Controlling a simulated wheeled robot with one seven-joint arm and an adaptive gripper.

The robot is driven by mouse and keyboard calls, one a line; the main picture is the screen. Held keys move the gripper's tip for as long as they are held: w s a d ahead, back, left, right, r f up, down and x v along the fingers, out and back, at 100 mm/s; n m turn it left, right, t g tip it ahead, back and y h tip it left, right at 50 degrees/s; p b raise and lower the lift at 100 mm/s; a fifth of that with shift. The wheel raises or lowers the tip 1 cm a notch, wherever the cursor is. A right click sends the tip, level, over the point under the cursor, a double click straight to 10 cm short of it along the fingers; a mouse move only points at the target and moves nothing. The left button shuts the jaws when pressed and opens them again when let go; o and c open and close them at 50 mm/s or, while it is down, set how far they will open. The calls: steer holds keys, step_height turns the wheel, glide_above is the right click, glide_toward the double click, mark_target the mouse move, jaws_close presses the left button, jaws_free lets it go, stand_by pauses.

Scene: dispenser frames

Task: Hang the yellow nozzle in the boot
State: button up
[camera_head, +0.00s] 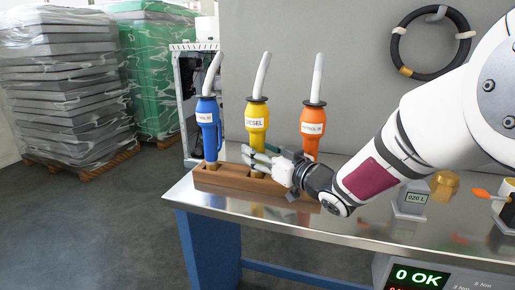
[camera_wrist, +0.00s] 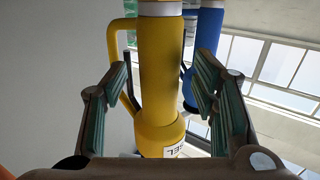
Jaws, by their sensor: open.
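The yellow nozzle (camera_head: 257,118), labelled DIESEL, stands upright in a brown wooden rack (camera_head: 225,183), with a pale tube rising from its black collar. My gripper (camera_head: 254,159) is at its lower part, just above the rack, and hides some of it. In the wrist view, the yellow nozzle (camera_wrist: 158,75) rises between the two green-padded fingers of my gripper (camera_wrist: 157,98). The fingers are open, with a gap showing on both sides of its body. Its handle loop is on the left there. I cannot make out a boot for certain.
A blue nozzle (camera_head: 208,130) stands left of the yellow one, an orange nozzle (camera_head: 312,125) right. A grey 020 L display block (camera_head: 410,199) is on the steel table (camera_head: 300,222). A black hose ring (camera_head: 397,48) hangs on the wall. Wrapped stacks (camera_head: 62,85) stand at left.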

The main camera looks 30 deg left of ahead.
steer(key=shift+x, duration=0.95)
jaws_close()
steer(key=shift+r, duration=0.2)
